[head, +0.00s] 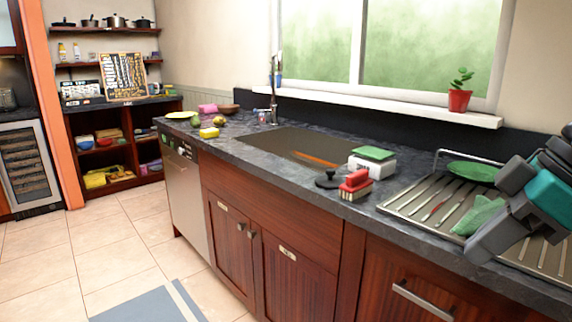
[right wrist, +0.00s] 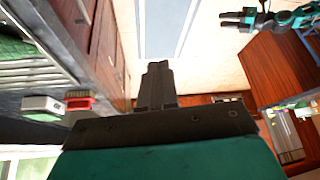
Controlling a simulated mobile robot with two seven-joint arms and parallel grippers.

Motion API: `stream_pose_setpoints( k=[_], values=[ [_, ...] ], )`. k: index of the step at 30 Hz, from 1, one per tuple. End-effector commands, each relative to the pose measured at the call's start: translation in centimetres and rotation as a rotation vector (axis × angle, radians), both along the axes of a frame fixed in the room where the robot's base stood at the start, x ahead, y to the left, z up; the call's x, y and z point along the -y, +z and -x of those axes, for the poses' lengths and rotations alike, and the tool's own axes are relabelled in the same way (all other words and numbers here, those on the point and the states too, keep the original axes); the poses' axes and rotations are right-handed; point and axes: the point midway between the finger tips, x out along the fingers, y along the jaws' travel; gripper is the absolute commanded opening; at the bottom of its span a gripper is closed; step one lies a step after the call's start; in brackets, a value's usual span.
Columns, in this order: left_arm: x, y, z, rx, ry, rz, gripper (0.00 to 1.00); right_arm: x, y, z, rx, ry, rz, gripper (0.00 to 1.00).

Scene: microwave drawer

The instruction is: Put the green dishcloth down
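The green dishcloth (head: 480,213) lies crumpled on the metal drying rack at the right of the counter in the head view. My right gripper (head: 484,245) is in front of it in that view and hides part of it; I cannot tell whether they touch. In the right wrist view my right gripper (right wrist: 157,82) has its fingers together with nothing seen between them. My left gripper (right wrist: 232,19) shows small at the top right of the right wrist view, away from the counter. Its finger gap is too small to judge.
The drying rack (head: 420,200) also holds a green plate (head: 472,172). Left of it stand a red brush (head: 355,185), a dark stopper (head: 327,180) and a white box with a green top (head: 372,160). The sink (head: 285,145) lies beyond. A red flowerpot (head: 459,101) stands on the sill.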

Motion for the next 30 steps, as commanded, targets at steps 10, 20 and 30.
stream_pose_setpoints(
  k=[10, 20, 30],
  values=[
    [-0.4, 1.0, 0.1, 0.001, 0.009, -0.007, 0.43, -0.5, -1.9, -3.6, 0.258, 0.103, -0.368, 0.00],
    [-1.1, 2.0, 0.1, 0.007, 0.026, -0.015, 0.43, 1.3, -6.7, -6.4, 0.586, -0.042, -0.587, 0.00],
    [-1.5, 2.9, 0.6, 0.005, 0.032, -0.026, 0.43, 2.8, -16.0, -5.7, 0.757, -0.362, -0.547, 0.00]
  ],
)
